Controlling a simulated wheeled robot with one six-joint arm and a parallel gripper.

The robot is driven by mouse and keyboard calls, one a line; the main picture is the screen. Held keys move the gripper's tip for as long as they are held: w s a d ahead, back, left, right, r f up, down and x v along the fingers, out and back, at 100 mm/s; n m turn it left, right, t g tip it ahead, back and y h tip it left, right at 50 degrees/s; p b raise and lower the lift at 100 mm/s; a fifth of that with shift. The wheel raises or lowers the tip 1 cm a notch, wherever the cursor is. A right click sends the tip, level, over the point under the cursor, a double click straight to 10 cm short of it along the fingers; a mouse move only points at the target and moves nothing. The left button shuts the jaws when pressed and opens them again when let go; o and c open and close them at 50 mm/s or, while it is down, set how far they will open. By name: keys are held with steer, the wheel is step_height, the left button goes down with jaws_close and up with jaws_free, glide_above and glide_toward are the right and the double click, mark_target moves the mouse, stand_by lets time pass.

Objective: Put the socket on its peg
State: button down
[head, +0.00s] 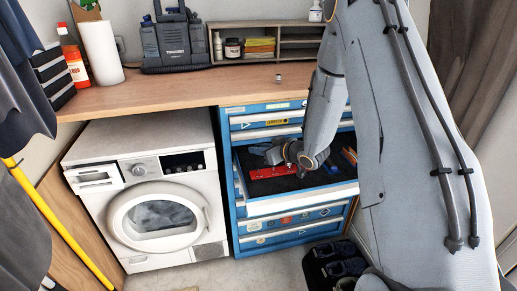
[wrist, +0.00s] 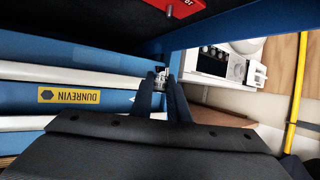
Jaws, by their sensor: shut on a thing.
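The socket (wrist: 161,74) is a small silver piece between the tips of my gripper (wrist: 161,82) in the wrist view. The gripper is shut on it. In the head view my gripper (head: 270,155) is over the open drawer (head: 300,199), above a red rail (head: 268,171) that lies on the drawer's dark floor. The socket is too small to make out there. Part of a red piece with white marks (wrist: 182,8) shows at the top edge of the wrist view, apart from the socket.
The drawer belongs to a blue tool chest (head: 285,240) under a wooden worktop (head: 190,87). A white washing machine (head: 150,190) stands to its left. A small silver piece (head: 278,78) stands on the worktop. Orange-handled items (head: 348,155) lie at the drawer's right.

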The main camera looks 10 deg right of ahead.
mark_target(258, 170)
steer(key=shift+s+r, duration=0.1)
steer(key=shift+d+f+b, duration=0.1)
steer(key=shift+f+b, duration=1.4)
steer(key=shift+f, duration=1.45)
steer(key=shift+f+b, duration=0.45)
steer(key=shift+f, duration=0.9)
steer(key=c, duration=1.6)
jaws_free()
step_height(258, 170, up, 10)
steer(key=shift+b, duration=0.45)
